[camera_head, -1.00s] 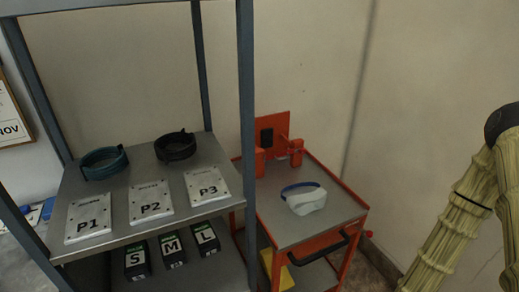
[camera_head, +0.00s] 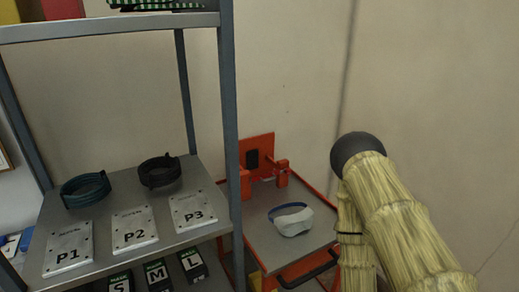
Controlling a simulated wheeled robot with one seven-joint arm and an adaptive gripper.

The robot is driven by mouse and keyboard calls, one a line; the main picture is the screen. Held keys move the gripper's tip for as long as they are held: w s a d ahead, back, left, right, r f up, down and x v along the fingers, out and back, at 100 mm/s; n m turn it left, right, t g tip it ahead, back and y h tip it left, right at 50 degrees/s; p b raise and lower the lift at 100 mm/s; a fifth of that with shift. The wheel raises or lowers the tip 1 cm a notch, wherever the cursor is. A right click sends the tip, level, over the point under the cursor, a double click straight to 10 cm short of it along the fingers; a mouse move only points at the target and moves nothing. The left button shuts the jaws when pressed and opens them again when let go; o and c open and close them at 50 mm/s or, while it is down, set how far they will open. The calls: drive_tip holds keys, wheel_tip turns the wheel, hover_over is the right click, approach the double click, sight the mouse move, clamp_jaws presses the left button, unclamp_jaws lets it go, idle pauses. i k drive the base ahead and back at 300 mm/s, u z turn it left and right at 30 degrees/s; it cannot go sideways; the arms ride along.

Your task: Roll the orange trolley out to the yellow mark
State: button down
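The orange trolley (camera_head: 262,238) stands against the wall, just right of the grey shelf rack. Its grey top carries a white device with a blue strap (camera_head: 292,219), and an orange upright panel (camera_head: 258,151) rises at its back. A black handle (camera_head: 308,270) runs along its front edge. My arm, in a pale yellow cover, is in front of the trolley's right side and hides part of it. My gripper is not in the picture. The yellow mark is not in view.
The grey shelf rack (camera_head: 229,120) stands close on the trolley's left, holding plates marked P1, P2 and P3 (camera_head: 193,212), two coiled hoses (camera_head: 159,171) and black boxes marked S, M and L (camera_head: 192,264). The wall (camera_head: 290,70) is behind. The floor hardly shows.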

sight(287, 264)
drive_tip(key=z, duration=1.5)
drive_tip(key=k, duration=1)
drive_tip(key=u, duration=1.1)
drive_tip(key=i, duration=0.5)
drive_tip(key=z, duration=0.05)
